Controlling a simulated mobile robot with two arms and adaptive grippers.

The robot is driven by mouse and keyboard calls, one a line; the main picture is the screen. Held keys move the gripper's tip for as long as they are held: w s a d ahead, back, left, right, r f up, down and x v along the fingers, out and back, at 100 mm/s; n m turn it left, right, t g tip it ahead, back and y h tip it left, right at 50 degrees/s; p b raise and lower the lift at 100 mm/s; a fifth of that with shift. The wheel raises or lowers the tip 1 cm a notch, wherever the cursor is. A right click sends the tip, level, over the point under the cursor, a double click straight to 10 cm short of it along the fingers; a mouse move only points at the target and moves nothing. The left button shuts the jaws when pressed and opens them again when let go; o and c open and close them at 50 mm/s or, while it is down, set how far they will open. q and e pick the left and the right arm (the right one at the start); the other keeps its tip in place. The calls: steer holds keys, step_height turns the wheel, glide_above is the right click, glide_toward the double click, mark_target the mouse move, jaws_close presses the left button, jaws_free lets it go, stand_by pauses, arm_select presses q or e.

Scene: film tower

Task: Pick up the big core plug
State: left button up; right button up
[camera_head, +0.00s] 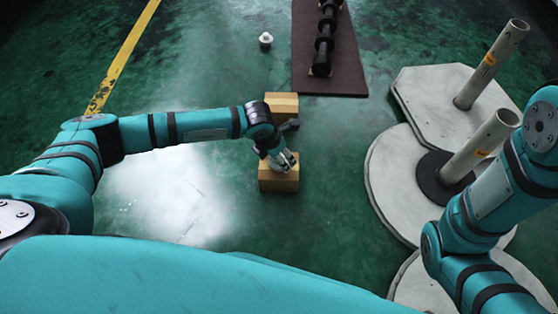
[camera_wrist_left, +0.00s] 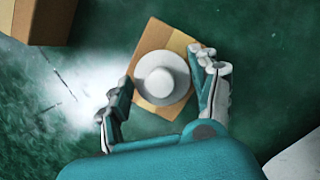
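A pale grey plug with a round flange and a raised round knob, the big core plug (camera_wrist_left: 161,82), sits on a wooden block (camera_wrist_left: 172,42) in the left wrist view. In the head view my left gripper (camera_head: 284,160) is over the near wooden block (camera_head: 279,184) and largely hides the plug there. In the left wrist view my left gripper (camera_wrist_left: 165,95) is open, one finger on each side of the plug. Gaps show between the fingers and the flange. My right gripper is out of view.
A second wooden block (camera_head: 282,101) stands just behind. A small white plug (camera_head: 265,39) is on the green floor farther back. A dark mat (camera_head: 330,78) bears a black rod (camera_head: 325,42). Pale slabs (camera_head: 392,190) with upright tubes (camera_head: 492,62) stand at right.

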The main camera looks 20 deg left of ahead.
arm_select(q)
steer(key=c, duration=0.6)
